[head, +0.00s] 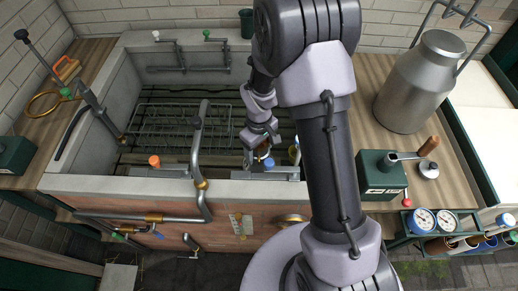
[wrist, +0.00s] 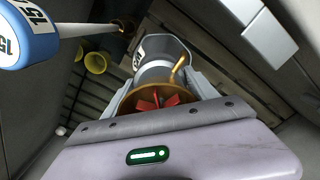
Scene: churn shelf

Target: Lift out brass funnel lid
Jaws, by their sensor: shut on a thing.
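A brass funnel lid (wrist: 127,102) with red vanes inside sits between the fingers of my gripper (wrist: 158,75) in the wrist view. A thin brass stem (wrist: 181,68) rises at its right. My gripper is shut on the lid. A grey vessel with a pale body (wrist: 160,52) and a partly readable label shows just beyond the lid; I cannot tell whether the two touch. In the head view my gripper (head: 262,150) is down inside the stone trough (head: 105,183), near its front wall. A small brown part of the lid shows there, mostly hidden by the fingers.
A wire rack (head: 180,125) lies in the trough, left of my gripper. A bent grey pipe (head: 197,150) stands close on the left. In the wrist view a blue-headed rod (wrist: 28,40) and yellow cups (wrist: 95,62) are at left. A metal churn (head: 418,85) stands on the right counter.

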